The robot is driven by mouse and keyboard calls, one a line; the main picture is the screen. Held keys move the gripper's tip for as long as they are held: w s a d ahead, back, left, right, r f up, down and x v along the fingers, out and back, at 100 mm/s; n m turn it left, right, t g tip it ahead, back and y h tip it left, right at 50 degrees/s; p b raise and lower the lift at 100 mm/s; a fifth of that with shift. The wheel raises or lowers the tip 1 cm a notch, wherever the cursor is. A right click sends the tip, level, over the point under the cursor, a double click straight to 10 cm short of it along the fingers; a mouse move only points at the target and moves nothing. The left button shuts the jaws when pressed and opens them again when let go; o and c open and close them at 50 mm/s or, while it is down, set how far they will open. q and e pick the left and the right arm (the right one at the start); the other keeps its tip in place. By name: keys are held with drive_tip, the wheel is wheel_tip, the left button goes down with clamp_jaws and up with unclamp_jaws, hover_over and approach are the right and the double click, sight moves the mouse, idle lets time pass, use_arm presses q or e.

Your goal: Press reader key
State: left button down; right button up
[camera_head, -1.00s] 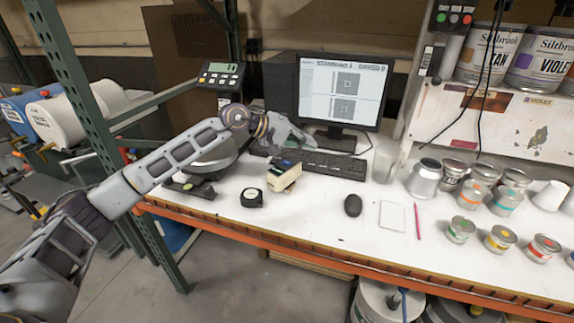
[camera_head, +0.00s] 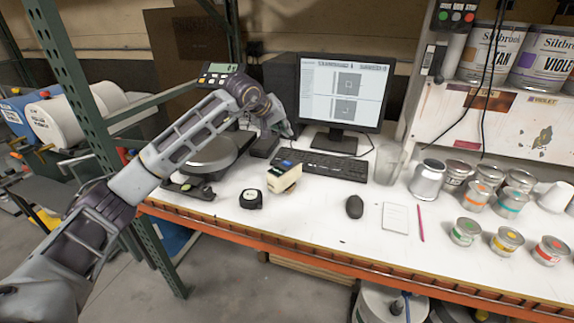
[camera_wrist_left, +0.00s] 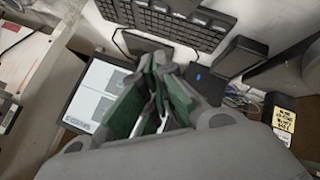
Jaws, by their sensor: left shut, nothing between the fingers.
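A small cream boxy device (camera_head: 284,180) with a dark and blue top stands on the white bench in front of the keyboard; it looks like the reader, but its key is too small to make out. My left gripper (camera_head: 289,134) is shut and empty above the back of the bench, behind that device and close to the keyboard's left end. Its green-padded fingers also show in the wrist view (camera_wrist_left: 156,62), pointing towards the keyboard. I cannot tell whether the fingertips touch anything. The right gripper is not in view.
The keyboard (camera_head: 322,166) lies before the monitor (camera_head: 342,94). A scale (camera_head: 208,157) and a black block (camera_head: 264,146) stand left. A tape measure (camera_head: 251,199), mouse (camera_head: 354,207) and several cans (camera_head: 466,231) occupy the bench. The front middle is mostly clear.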

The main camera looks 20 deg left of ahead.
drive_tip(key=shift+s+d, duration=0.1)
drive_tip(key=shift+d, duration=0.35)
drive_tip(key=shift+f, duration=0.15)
